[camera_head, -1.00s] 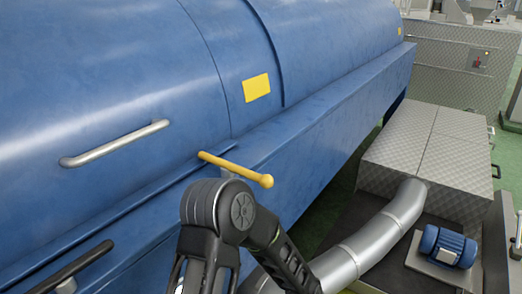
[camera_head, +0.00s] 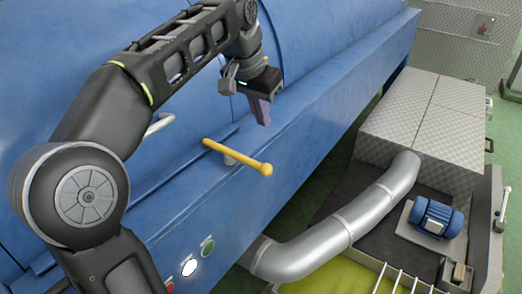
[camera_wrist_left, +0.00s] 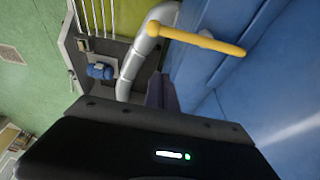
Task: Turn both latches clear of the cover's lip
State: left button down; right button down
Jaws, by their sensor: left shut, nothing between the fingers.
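A yellow latch (camera_head: 238,157) with a ball end stands on a short post on the blue ledge. It lies crosswise to the cover's lip (camera_head: 185,172), ball end outward; its inner end reaches the lip, but I cannot tell whether it overlaps. The blue cover (camera_head: 300,40) rises behind. My left gripper (camera_head: 263,118) is shut and empty, pointing down above the ledge, beyond the latch and apart from it. In the left wrist view the latch (camera_wrist_left: 195,38) crosses above my gripper's fingertips (camera_wrist_left: 160,82).
A metal handle (camera_head: 160,123) sits on the cover, partly behind my arm. Below the ledge are a green button (camera_head: 208,246) and a white one (camera_head: 189,267). A silver pipe (camera_head: 340,232), a blue motor (camera_head: 436,217) and a chequered metal box (camera_head: 415,115) stand to the right.

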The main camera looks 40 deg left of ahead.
aim_at(235, 155)
pick_arm(q)
jog(key=shift+f, duration=0.1)
notch_tip(235, 155, down, 10)
jog(key=b, duration=0.2)
jog(key=shift+s, duration=0.15)
dwell(0.4)
jog(key=shift+s+d, duration=0.1)
jog(key=shift+d, duration=0.05)
